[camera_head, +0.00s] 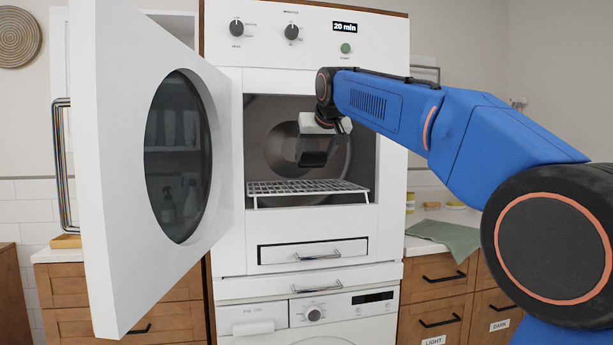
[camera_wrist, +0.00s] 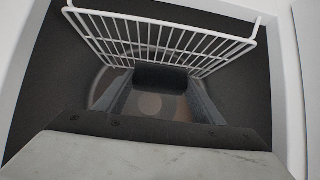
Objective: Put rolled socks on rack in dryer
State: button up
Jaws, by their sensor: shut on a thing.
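The dryer (camera_head: 224,130) stands with its round-windowed door (camera_head: 110,180) swung open to the left. A white wire rack (camera_head: 265,188) lies in its dark opening and also shows at the top of the wrist view (camera_wrist: 105,28). My gripper (camera_head: 312,150) reaches into the opening from the right, above the rack. It is shut on the dark rolled socks (camera_head: 313,159). In the wrist view the socks (camera_wrist: 160,77) sit between the two fingertips, in front of the rack bars. In the head view they appear apart from the rack, above it. The rack's surface looks bare.
The opening's side walls and top edge are close around my gripper. A drawer (camera_head: 312,251) is below the opening and a control panel (camera_head: 310,35) above. At right, a counter holds a green cloth (camera_head: 450,236).

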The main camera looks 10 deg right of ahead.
jog(key=shift+w+r+x, duration=0.25)
jog(key=shift+r+x, duration=0.05)
jog(key=shift+x, duration=1.35)
jog(key=shift+w+r+x, duration=0.25)
jog(key=shift+r+x, duration=0.1)
jog(key=shift+x, duration=1.3)
jog(key=shift+w+r+x, duration=0.2)
jog(key=shift+r+x, duration=0.1)
jog(key=shift+x, duration=1.3)
jog(key=shift+w+f, duration=0.1)
jog(key=shift+f, duration=0.65)
jog(key=shift+w+f, duration=0.15)
jog(key=shift+f, duration=0.6)
jog(key=shift+f, duration=0.1)
jog(key=o, duration=1.1)
jog(key=shift+c, duration=0.2)
jog(key=v, duration=1.2)
jog(key=shift+d, duration=0.1)
